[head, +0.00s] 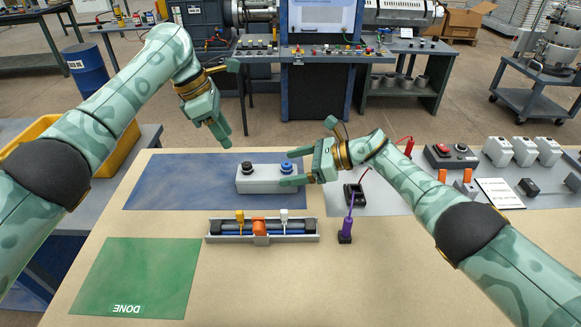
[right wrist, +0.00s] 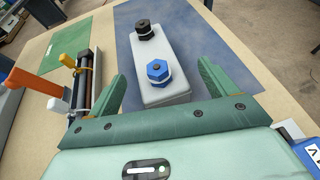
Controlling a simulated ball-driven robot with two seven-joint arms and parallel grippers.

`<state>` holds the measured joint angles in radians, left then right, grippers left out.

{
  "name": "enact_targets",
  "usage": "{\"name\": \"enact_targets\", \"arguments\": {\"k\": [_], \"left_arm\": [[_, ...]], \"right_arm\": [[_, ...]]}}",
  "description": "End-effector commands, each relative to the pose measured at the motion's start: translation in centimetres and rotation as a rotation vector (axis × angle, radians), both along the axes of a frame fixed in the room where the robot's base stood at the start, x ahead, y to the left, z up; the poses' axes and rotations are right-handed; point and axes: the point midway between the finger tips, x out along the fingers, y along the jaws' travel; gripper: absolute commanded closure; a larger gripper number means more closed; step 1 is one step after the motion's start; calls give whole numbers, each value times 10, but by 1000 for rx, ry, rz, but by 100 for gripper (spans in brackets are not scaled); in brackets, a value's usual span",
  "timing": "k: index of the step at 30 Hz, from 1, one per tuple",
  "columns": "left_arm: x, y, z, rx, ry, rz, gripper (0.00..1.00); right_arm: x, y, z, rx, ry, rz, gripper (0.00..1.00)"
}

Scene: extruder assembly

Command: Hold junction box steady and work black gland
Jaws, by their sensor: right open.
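The grey junction box (head: 265,185) lies on the blue mat, with a black gland (head: 247,168) on its left part and a blue gland (head: 287,167) on its right part. In the right wrist view the box (right wrist: 168,92) runs away from me, the blue gland (right wrist: 158,72) nearer and the black gland (right wrist: 144,30) farther. My right gripper (head: 296,168) is open at the box's right end, one finger on each side of that end; I cannot tell whether they touch it. My left gripper (head: 224,138) is above and behind the black gland, apart from it; its jaw opening is unclear.
A grey rail tray (head: 262,239) with yellow, orange and white parts lies in front of the box. A purple-handled tool (head: 348,222) stands to its right. A green DONE mat (head: 135,277) is empty at front left. Switches and sockets fill the right side.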

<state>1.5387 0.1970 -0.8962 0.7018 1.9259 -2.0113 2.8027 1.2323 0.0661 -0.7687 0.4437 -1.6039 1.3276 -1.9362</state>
Motion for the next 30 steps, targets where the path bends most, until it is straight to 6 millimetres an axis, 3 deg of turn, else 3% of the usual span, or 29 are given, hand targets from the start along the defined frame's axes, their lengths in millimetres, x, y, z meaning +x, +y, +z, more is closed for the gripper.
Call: {"name": "enact_targets", "arguments": {"k": [14,15,21,30], "left_arm": [[0,0,0,0,0,0,64],[0,0,0,0,0,0,64],[0,0,0,0,0,0,64],[0,0,0,0,0,0,60]], "right_arm": [[0,11,-5,0,2,2,16],[0,11,-5,0,2,2,18],[0,11,-5,0,2,1,71],[0,11,-6,-1,3,1,72]]}}
